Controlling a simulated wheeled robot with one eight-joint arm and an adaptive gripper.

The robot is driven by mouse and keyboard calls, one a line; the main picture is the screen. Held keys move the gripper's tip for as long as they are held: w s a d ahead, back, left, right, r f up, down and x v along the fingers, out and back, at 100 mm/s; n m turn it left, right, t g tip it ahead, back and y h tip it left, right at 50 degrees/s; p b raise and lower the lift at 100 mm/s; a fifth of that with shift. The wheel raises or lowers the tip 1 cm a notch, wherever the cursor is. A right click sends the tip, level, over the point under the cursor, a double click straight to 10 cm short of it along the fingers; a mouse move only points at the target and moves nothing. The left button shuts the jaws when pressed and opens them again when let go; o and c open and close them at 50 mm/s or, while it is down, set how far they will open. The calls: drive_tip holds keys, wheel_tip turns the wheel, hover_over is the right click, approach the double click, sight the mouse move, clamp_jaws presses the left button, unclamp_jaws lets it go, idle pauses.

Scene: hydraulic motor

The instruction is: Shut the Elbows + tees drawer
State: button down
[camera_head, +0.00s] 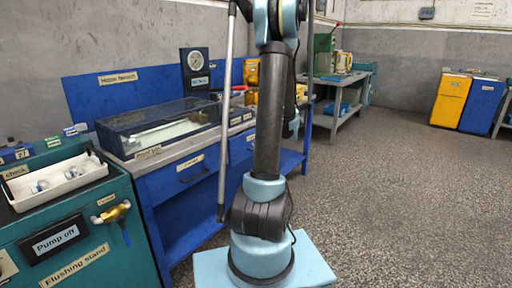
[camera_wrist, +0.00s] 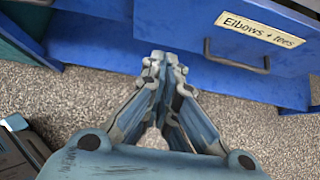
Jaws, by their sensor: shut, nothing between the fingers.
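The Elbows + tees drawer (camera_wrist: 185,22) shows in the wrist view at the upper right. It has a blue front, a cream label (camera_wrist: 260,30) and a dark bar handle (camera_wrist: 237,60). How far it stands out is hard to tell from this angle. My gripper (camera_wrist: 166,58) is shut and empty, with its fingertips left of the handle and near the lower left part of the drawer front in the picture. Whether they touch it is unclear. In the head view my arm rises in front of the blue bench, and the gripper is out of frame.
The blue hose bench (camera_head: 160,215) has a labelled drawer (camera_head: 185,180) and another blue drawer front (camera_head: 240,150) partly behind my arm. A glass-topped case (camera_head: 170,125) sits on it. A green flushing stand (camera_head: 70,245) is at left. Speckled floor (camera_head: 400,190) is clear at right.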

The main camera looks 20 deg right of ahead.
sight(237, 153)
drive_tip(key=w+a+f, duration=0.1)
drive_tip(key=w+a, duration=0.1)
drive_tip(key=w+a+f, duration=0.1)
drive_tip(key=w+f, duration=0.1)
drive_tip(key=w, duration=0.1)
drive_tip(key=w+a+f, duration=0.2)
drive_tip(key=shift+w+a, duration=0.3)
drive_tip(key=shift+a, duration=0.05)
drive_tip(key=shift+d, duration=0.1)
